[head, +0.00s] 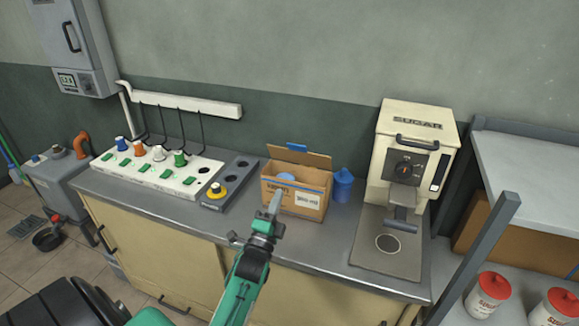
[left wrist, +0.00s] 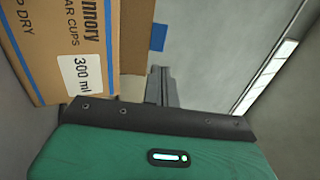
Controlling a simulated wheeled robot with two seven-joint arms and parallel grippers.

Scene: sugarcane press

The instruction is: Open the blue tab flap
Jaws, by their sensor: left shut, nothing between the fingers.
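An open cardboard box (head: 310,205) stands on the counter. Its back flap (head: 318,160) stands up with a blue tab (head: 297,147) on its top edge. A pale blue round thing (head: 286,177) shows inside. My left gripper (head: 275,200) is shut and empty, in front of the box's front face in the head view. In the left wrist view, the box's printed side (left wrist: 75,50) fills the upper left. A blue tab (left wrist: 158,37) sticks out from a brown cardboard edge, just above my shut fingers (left wrist: 160,85) in the picture. Contact cannot be told. My right gripper is not in view.
A blue container (head: 343,186) stands right of the box, and the cream sugar machine (head: 408,150) further right. A white panel (head: 150,172) with colored knobs is at left. Clear grey counter (head: 335,235) lies in front. A grey shelf rack (head: 530,170) borders the right.

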